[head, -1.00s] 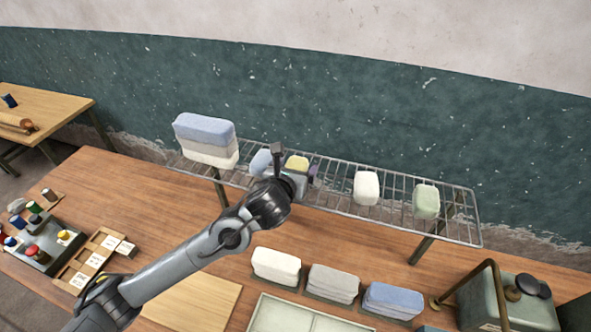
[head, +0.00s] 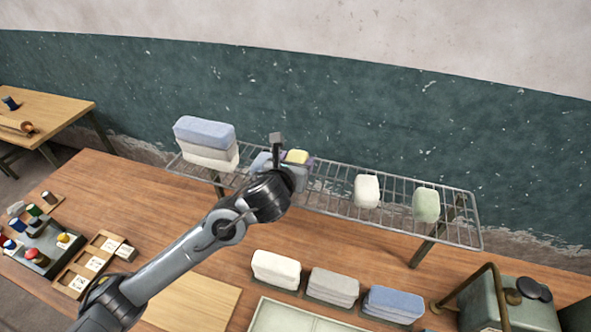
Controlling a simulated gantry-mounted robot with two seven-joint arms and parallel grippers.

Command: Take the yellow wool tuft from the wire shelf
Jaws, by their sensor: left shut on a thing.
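The yellow wool tuft (head: 297,157) shows just beyond my left gripper (head: 289,160), over the wire shelf (head: 330,187). Only its top shows; the gripper and wrist hide the rest. My left gripper is shut on the yellow tuft, as far as the partly hidden jaws show. A blue tuft (head: 260,162) sits close on its left, and a bit of purple (head: 309,161) shows on its right. I cannot tell whether the yellow tuft touches the wires. My right gripper is not in view.
On the shelf stand a blue-and-white stack (head: 206,157) at the left, a white tuft (head: 367,191) and a pale green tuft (head: 426,204) at the right. Folded stacks (head: 334,286), a green tank (head: 500,303) and a spool tray (head: 42,251) are on the table below.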

